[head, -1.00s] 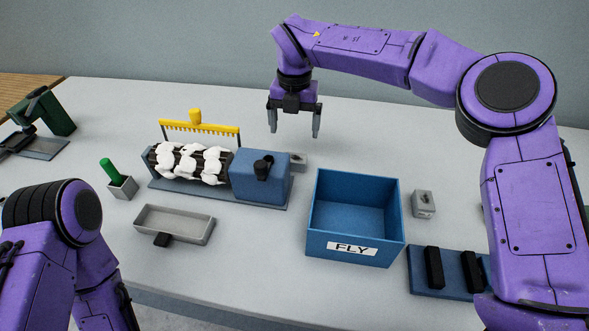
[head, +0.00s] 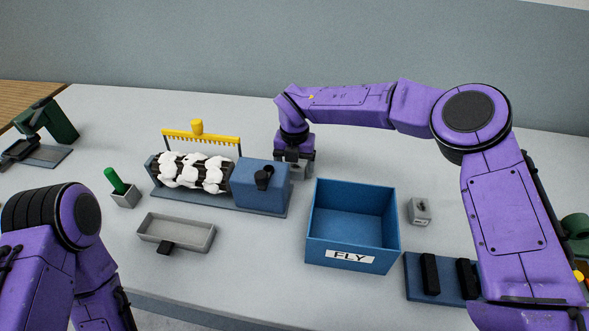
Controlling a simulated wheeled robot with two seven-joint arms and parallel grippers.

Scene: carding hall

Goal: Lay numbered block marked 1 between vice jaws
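My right gripper (head: 294,168) points down just behind the blue housing of the roller machine. A small grey block stood at that spot; the gripper and housing now mostly hide it. I cannot tell whether the fingers are closed on it. Another small grey block (head: 420,211) with a dark mark stands right of the blue bin. I cannot read a number on either block. Two black upright jaws (head: 430,274) stand apart on a blue base (head: 413,284) at the lower right, partly covered by my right arm. My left gripper is out of view.
The blue bin (head: 352,257) marked FLY stands between the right gripper and the jaws. The roller machine (head: 262,186) with white tufts and yellow comb is left of it.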

